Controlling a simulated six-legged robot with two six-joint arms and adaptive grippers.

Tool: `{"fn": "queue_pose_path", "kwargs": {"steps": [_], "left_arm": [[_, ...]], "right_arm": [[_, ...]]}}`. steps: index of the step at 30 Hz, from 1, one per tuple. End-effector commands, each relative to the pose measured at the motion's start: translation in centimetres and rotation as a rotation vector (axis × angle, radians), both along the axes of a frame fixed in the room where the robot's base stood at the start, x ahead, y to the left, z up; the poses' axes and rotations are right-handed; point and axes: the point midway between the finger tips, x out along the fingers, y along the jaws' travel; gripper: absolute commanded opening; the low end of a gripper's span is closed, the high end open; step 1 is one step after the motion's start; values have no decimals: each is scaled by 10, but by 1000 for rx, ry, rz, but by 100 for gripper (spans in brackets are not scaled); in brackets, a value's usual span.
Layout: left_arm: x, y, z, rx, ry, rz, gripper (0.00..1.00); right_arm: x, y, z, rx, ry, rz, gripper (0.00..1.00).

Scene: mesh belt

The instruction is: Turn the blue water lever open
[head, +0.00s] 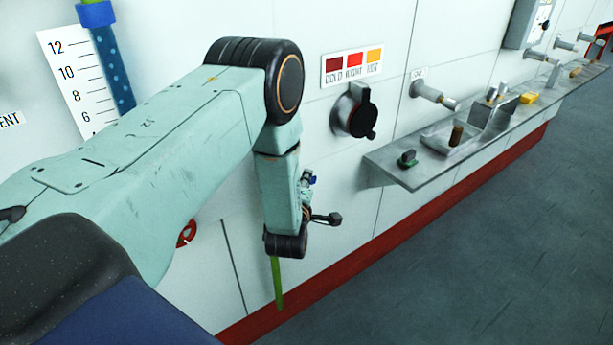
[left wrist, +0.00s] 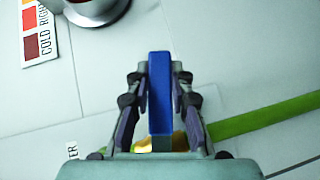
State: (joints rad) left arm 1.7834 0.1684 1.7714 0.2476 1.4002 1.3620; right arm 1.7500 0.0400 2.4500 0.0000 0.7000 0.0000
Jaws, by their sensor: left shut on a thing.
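The blue water lever (left wrist: 159,95) is a flat blue bar between the fingers of my left gripper (left wrist: 160,78) in the left wrist view. The gripper is shut on it. The bar stands roughly crosswise to the green pipe (left wrist: 265,117). A bit of brass-coloured fitting (left wrist: 178,141) shows near the lever's lower end, partly hidden by my gripper. In the head view my left gripper (head: 309,192) is at the wall, with a small blue part of the lever (head: 312,180) showing. The green pipe also shows below my arm (head: 278,285). My right gripper is out of view.
A black knob (head: 356,112) under a COLD, RIGHT, HOT label (head: 352,67) is on the wall to the right. A metal shelf (head: 385,157) with several small parts juts out. A red wheel (head: 186,233) is behind my arm. The grey floor at right is clear.

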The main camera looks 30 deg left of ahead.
Motion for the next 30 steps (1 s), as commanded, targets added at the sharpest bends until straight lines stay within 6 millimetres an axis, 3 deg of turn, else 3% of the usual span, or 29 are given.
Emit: {"fn": "queue_pose_path", "kwargs": {"steps": [14, 30], "left_arm": [[-14, 8, -28, 171, 411, 7, 0], [-43, 20, -51, 364, 875, 6, 0]], "right_arm": [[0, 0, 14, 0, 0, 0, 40], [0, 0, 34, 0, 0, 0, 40]]}}
